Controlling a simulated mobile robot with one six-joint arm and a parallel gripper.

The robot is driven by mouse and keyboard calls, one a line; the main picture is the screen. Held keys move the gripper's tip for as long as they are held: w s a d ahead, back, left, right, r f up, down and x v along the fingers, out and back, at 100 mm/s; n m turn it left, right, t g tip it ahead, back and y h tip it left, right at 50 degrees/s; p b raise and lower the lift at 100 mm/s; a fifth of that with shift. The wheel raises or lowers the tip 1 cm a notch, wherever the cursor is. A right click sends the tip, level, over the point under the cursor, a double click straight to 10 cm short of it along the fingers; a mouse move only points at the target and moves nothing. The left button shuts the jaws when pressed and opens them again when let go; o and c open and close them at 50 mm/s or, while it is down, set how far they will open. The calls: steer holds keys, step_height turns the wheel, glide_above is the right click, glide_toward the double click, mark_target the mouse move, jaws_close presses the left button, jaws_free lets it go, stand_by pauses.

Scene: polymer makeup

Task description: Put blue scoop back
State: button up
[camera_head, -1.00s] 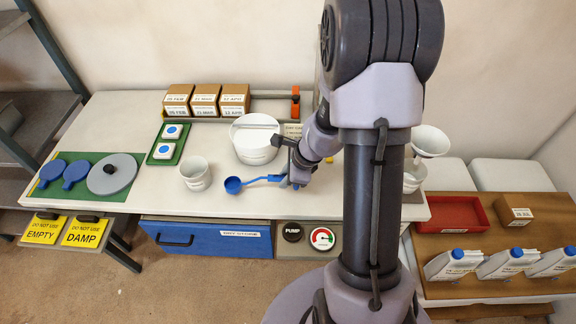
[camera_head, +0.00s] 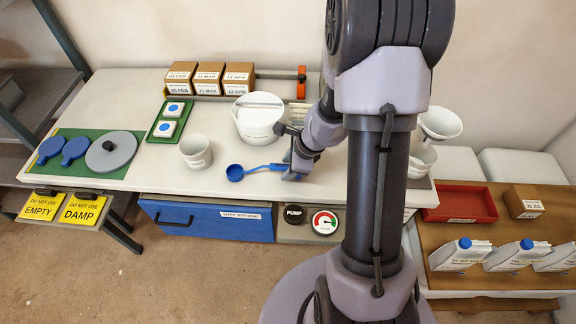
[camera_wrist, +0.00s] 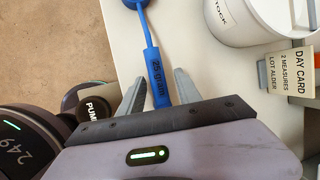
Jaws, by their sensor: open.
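The blue scoop (camera_head: 236,173) is near the front edge of the white table, its bowl pointing left and its handle running right to my gripper (camera_head: 292,168). It seems to lie on the tabletop, though contact is hard to tell. In the wrist view the labelled handle of the scoop (camera_wrist: 153,62) runs between the two grey fingers of my gripper (camera_wrist: 160,85). The fingers stand apart with a visible gap on either side of the handle.
A white tub (camera_head: 258,120) stands just behind the scoop, a white cup (camera_head: 195,152) to its left. The day card (camera_wrist: 290,73) is close to my gripper's right. A blue drawer (camera_head: 180,218), pump button (camera_head: 294,214) and gauge (camera_head: 324,222) sit below the front edge.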

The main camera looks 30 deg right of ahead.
steer(key=shift+r+p, duration=0.3)
steer(key=p+v, duration=0.6)
steer(key=v, duration=0.5)
steer(key=a+r+n, duration=0.7)
steer(key=a+r, duration=0.1)
steer(key=r, duration=0.3)
steer(key=s+a+r+n+t, duration=0.2)
steer(key=s+a+r+n, duration=0.85)
steer(key=s+n, duration=0.3)
step_height(320, 180, down, 8)
steer(key=b, duration=0.8)
steer(key=shift+d, duration=0.2)
